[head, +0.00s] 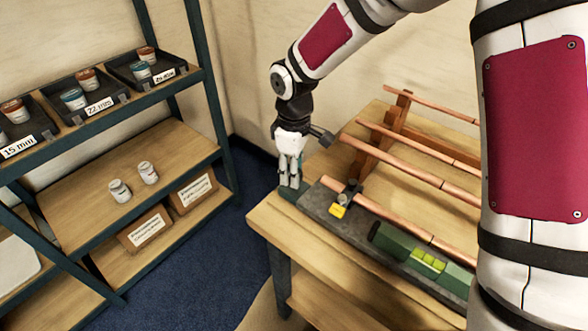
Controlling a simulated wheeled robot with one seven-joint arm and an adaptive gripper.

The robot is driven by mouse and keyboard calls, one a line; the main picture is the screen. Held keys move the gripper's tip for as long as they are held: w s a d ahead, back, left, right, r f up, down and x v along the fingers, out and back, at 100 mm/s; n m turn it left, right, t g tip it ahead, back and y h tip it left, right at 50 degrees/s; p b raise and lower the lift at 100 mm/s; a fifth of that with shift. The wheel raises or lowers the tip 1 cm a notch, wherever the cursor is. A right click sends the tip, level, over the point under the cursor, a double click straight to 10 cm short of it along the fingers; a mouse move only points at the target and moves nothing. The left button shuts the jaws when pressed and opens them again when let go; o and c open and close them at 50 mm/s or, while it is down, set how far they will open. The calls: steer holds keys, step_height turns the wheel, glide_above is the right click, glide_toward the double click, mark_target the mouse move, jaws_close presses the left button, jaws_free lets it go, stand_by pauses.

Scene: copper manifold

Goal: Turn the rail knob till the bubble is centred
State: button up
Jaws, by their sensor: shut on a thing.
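My gripper (290,184) points down at the left end of the dark grey rail (318,201), near the bench's left corner. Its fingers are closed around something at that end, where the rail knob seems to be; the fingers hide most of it. A green spirit level (390,240) lies along the rail to the right. Its yellow-green vial (428,260) faces up. The bubble is too small to place against its marks. The level's right end is cut off behind my arm.
Copper pipes (400,160) lie across a wooden rack (393,125) on the wooden bench (275,222). At left, a shelf (85,195) holds labelled trays, jars and boxes.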

steer(key=m, duration=0.7)
stand_by(0.6)
steer(key=o, duration=1.2)
step_height(320, 180, up, 12)
steer(key=shift+r, duration=0.1)
